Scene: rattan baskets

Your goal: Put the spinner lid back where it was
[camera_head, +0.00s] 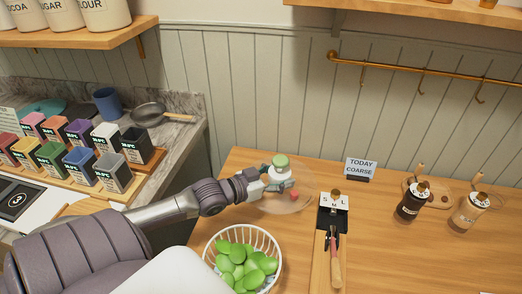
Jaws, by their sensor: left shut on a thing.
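My left gripper (276,178) reaches in from the left and is shut on the spinner lid (296,204), a clear, faint dome with a green knob (281,161) on top. The lid is at the left part of the wooden table, behind the basket; I cannot tell whether it touches the table. The white spinner basket (277,246) is uncovered in front of it, filled with green leaves (240,262). A small red thing (294,195) shows at the lid. My right gripper is not in view.
Two grinders (412,203) (469,211) stand at the right. Coloured boxes (80,165) and a pan (149,115) are on the left counter.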

